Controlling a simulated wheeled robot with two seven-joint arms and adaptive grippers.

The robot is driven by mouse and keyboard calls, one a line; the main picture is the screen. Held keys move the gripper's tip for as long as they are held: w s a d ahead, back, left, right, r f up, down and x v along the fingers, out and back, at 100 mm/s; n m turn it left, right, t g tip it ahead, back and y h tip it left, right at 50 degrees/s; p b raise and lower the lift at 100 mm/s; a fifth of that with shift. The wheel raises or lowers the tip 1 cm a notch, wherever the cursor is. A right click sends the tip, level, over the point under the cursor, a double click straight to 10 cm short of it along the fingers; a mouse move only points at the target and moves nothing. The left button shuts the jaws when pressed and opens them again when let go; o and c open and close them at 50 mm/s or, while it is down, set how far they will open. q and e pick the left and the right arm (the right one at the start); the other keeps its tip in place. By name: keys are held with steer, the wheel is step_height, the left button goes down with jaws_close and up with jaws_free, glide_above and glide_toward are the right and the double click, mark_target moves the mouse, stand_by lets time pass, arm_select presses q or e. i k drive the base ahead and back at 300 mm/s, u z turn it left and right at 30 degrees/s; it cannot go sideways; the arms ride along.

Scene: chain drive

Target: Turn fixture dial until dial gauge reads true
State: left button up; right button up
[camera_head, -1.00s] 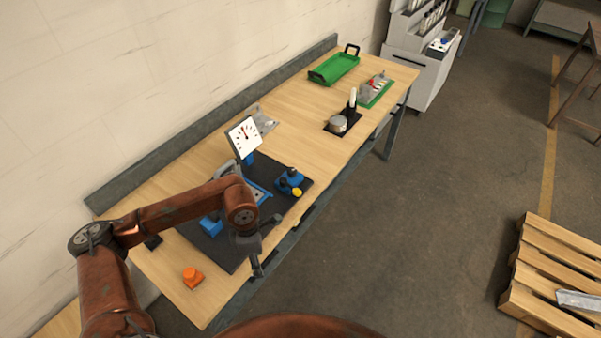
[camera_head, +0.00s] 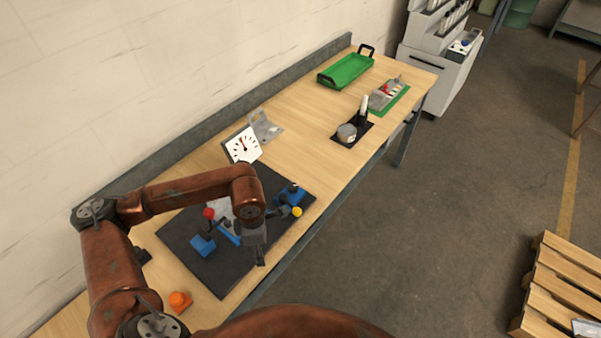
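The dial gauge (camera_head: 243,146) is a white face with dark marks and a needle pointing roughly upward, standing at the back of the dark mat (camera_head: 194,266). On the mat is a blue fixture (camera_head: 203,247) with a red ball knob (camera_head: 209,213). A second blue unit (camera_head: 290,194) with a yellow knob (camera_head: 297,211) sits at the mat's right side. Which part is the fixture dial I cannot tell. My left gripper (camera_head: 261,256) hangs over the mat's front edge, left of the yellow knob; its finger opening is too small to tell. My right gripper is out of view.
An orange block (camera_head: 179,301) lies on the bench's near end. A grey bracket (camera_head: 264,127), a dark stand with a grey cylinder (camera_head: 347,132), a green-edged board (camera_head: 389,95) and a green tray (camera_head: 345,71) stand farther along. A pallet (camera_head: 563,289) lies on the floor.

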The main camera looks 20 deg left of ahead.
mark_target(292, 187)
steer(key=i, duration=1.05)
steer(key=u, duration=0.05)
